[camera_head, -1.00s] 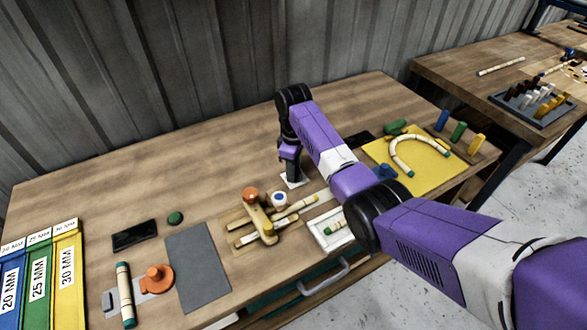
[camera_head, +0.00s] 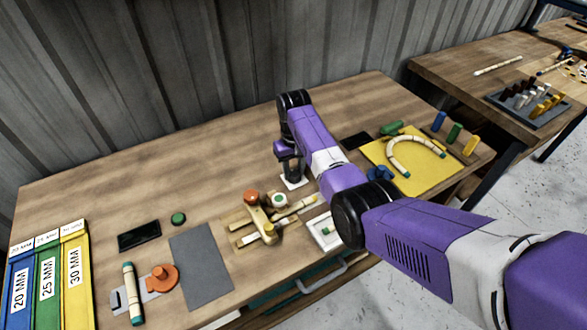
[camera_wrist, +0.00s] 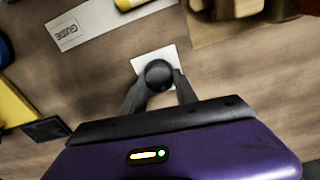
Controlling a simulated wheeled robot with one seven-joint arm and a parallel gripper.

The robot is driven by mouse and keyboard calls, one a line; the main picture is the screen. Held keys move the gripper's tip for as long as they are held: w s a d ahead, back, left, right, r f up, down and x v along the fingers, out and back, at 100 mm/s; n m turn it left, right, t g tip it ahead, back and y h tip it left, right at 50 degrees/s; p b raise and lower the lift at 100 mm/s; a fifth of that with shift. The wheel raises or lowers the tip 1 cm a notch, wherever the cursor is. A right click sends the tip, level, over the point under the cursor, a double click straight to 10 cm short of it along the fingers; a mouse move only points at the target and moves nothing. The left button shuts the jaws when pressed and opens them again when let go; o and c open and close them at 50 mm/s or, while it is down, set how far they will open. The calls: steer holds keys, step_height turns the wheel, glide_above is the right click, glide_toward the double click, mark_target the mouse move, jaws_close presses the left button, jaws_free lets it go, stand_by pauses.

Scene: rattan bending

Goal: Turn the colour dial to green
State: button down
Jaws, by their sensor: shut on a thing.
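The dial is a dark round knob (camera_wrist: 158,74) on a small white plate (camera_wrist: 150,62) in the wrist view. The plate also shows in the head view (camera_head: 294,183), under my gripper (camera_head: 290,172). My gripper (camera_wrist: 157,84) points down and is shut on the knob, with one finger on each side. I cannot see any colour marks on the knob. A white disc with a green centre (camera_head: 280,199) sits at the wooden jig (camera_head: 245,232), just in front of the dial.
A strip marked GUIDE (camera_wrist: 75,28) lies beside the plate. A yellow board (camera_head: 410,180) with a bent rattan piece (camera_head: 400,145) is to the right. A grey mat (camera_head: 200,265), a black slab (camera_head: 139,236) and labelled bins (camera_head: 75,275) are left. The back left table is clear.

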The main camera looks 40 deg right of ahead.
mark_target(294, 171)
steer(key=shift+m, duration=0.8)
steer(key=shift+w+r, duration=0.1)
steer(key=c, duration=0.9)
jaws_free()
steer(key=shift+c, duration=0.2)
step_height(294, 171, up, 8)
steer(key=shift+f+b, duration=0.15)
steer(key=shift+b, duration=0.25)
